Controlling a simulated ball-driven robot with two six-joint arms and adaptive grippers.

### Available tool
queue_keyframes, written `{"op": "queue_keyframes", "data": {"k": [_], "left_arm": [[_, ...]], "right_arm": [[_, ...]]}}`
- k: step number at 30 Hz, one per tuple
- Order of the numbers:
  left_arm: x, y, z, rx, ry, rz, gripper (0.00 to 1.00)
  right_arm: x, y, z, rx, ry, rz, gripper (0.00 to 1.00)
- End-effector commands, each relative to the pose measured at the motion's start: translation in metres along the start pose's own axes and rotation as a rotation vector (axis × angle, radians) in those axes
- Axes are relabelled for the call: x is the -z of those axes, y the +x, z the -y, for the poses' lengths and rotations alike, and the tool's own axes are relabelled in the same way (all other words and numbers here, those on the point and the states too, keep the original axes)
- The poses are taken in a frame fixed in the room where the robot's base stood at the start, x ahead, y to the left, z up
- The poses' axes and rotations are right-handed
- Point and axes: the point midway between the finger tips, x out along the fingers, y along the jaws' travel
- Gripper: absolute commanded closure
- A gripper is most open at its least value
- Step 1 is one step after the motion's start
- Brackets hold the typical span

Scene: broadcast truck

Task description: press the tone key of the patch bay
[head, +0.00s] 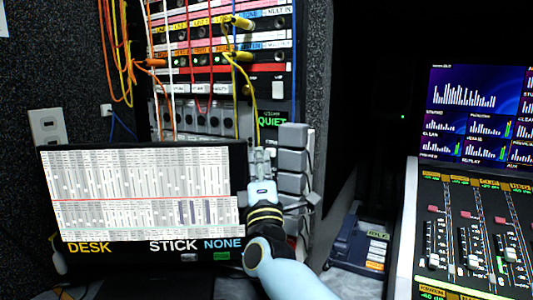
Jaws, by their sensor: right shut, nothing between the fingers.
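The patch bay (218,75) stands in a rack at the upper left, with rows of labelled strips and coloured cables. A pale key (278,89) sits at the right end of its lower dark panel, just above a small display (272,121) with green letters reading QUIET. The label by the key is too small to read, so I cannot tell for sure that it is the tone key. My right gripper (263,153) is shut and empty, pointing up, below the display and the key in the picture.
A monitor (145,170) with DESK, STICK and NONE labels fills the lower left, beside my right arm. Stacked grey blocks (292,160) stand close right of my gripper. A mixing desk (470,240) and a bright screen (475,115) are at the right. Yellow cables (247,80) hang near the key.

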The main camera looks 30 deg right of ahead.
Motion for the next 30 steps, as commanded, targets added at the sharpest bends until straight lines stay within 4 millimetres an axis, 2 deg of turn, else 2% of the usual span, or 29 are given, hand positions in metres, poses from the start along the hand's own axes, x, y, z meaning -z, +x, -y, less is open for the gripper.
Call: {"op": "queue_keyframes", "data": {"k": [18, 30], "left_arm": [[0.005, -0.022, 0.001, -0.001, -0.001, -0.006, 0.60], [0.005, -0.022, 0.001, -0.001, -0.001, -0.006, 0.60]], "right_arm": [[0.028, -0.041, -0.028, 0.004, -0.001, 0.000, 1.00], [0.030, -0.043, -0.029, 0.003, -0.001, 0.000, 1.00]]}}
